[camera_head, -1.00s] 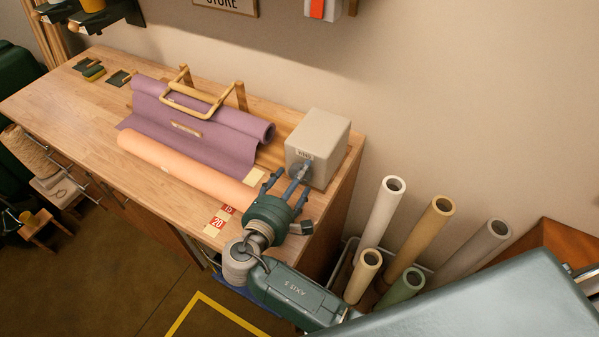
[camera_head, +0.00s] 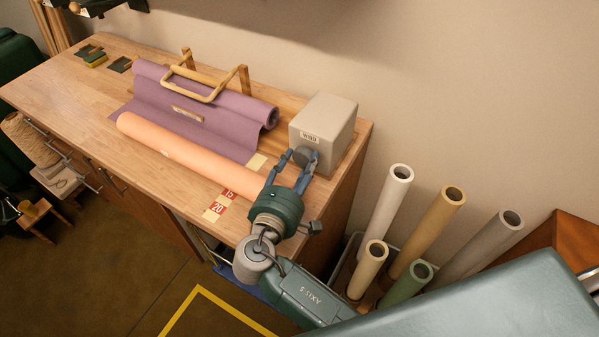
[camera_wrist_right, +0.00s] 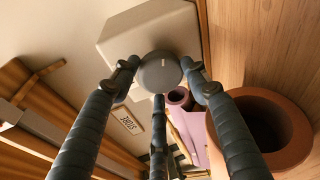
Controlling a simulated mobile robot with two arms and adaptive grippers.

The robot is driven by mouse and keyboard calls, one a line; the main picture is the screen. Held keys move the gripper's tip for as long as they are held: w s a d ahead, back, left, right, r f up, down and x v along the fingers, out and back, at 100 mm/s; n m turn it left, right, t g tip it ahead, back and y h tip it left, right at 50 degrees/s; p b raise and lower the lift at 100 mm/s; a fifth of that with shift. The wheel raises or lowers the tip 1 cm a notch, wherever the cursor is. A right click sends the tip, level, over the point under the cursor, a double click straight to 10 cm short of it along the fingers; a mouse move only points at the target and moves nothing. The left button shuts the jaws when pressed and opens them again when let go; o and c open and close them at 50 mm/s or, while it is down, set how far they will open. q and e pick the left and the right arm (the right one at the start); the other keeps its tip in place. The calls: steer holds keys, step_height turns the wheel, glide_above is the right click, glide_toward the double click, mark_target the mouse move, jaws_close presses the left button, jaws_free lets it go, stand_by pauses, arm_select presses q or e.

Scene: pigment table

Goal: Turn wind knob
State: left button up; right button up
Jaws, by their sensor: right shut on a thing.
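A light grey box (camera_head: 327,117) with a WIND label stands at the right end of the wooden table. Its round grey wind knob (camera_head: 305,156) faces the front of the table. My right gripper (camera_head: 300,162) reaches up to the box and its fingers are shut around the knob. In the right wrist view the knob (camera_wrist_right: 160,72) shows a small white mark near its top, with fingers at both sides and one below. My left gripper is not in view.
A peach roll (camera_head: 185,153) and a purple sheet (camera_head: 205,110) under a wooden frame lie left of the box. Number cards (camera_head: 216,208) lie at the table's front edge. Several upright rolls (camera_head: 387,210) stand on the floor right of the table.

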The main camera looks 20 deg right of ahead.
stand_by(0.3)
steer(key=o, duration=0.9)
steer(key=shift+o, duration=1.3)
steer(key=shift+w+f, duration=0.15)
steer(key=shift+w, duration=0.15)
steer(key=shift+s, duration=0.1)
steer(key=v, duration=0.7)
steer(key=shift+s, duration=0.1)
